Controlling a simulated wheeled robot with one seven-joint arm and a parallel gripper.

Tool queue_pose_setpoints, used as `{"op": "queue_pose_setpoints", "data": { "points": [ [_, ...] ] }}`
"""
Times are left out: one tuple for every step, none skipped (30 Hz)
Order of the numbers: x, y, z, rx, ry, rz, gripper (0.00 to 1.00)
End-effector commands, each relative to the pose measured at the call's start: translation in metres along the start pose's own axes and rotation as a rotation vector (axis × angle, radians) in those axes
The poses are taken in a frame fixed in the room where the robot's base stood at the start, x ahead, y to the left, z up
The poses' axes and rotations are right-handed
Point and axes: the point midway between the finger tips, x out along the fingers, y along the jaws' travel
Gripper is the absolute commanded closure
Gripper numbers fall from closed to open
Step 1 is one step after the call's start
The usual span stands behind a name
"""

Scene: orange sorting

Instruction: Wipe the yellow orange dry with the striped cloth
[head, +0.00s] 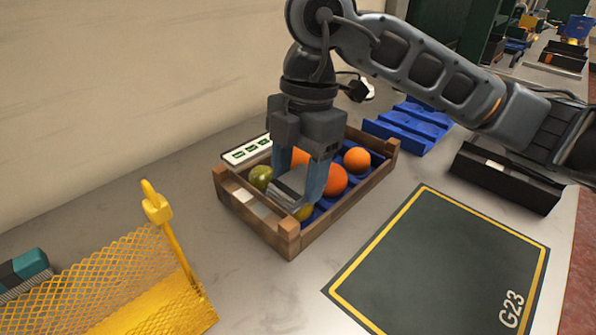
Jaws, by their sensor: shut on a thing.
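The wooden crate (267,228) stands on the grey table with several round fruits inside. My gripper (298,186) points down into the crate, its blue fingers on either side of a folded greyish cloth (288,184), shut on it. The cloth's stripes are hard to make out. The yellow orange (304,212) shows just below the cloth at the near side of the crate, mostly hidden. The cloth appears to be on or right above it; I cannot tell whether they touch.
A green fruit (261,177), a red-orange fruit (335,180) and an orange (357,160) lie close by in the crate. A yellow mesh basket (130,262) stands front left. A dark mat (440,265) marked G23 lies clear at right, with a black tray (505,182) behind.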

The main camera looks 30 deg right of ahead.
Motion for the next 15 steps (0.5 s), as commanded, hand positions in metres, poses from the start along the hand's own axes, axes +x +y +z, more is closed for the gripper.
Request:
{"op": "queue_pose_setpoints", "data": {
  "points": [
    [0.0015,-0.0003,0.0001,0.000,0.000,-0.003,0.72],
    [0.0015,-0.0003,0.0000,0.000,0.000,-0.003,0.72],
    [0.0016,-0.0004,0.0000,0.000,0.000,-0.003,0.72],
    [0.0016,-0.0004,0.0000,0.000,0.000,-0.003,0.72],
    [0.0016,-0.0004,0.0000,0.000,0.000,-0.003,0.72],
    [0.0017,-0.0004,0.0001,0.000,-0.001,-0.003,0.72],
    [0.0017,-0.0004,0.0000,0.000,-0.001,-0.003,0.72],
    [0.0018,-0.0004,0.0001,0.000,-0.001,-0.003,0.72],
    [0.0018,-0.0004,0.0001,0.000,-0.001,-0.003,0.72],
    [0.0019,-0.0004,0.0002,0.000,-0.001,-0.004,0.72],
    [0.0019,-0.0004,0.0004,0.000,-0.001,-0.004,0.72],
    [0.0019,-0.0004,0.0010,0.001,-0.001,-0.004,0.72],
    [0.0019,-0.0004,0.0017,0.001,-0.001,-0.004,0.72],
    [0.0019,-0.0004,0.0026,0.002,-0.001,-0.004,0.72],
    [0.0018,-0.0004,0.0042,0.002,-0.001,-0.004,0.72]
  ]
}}
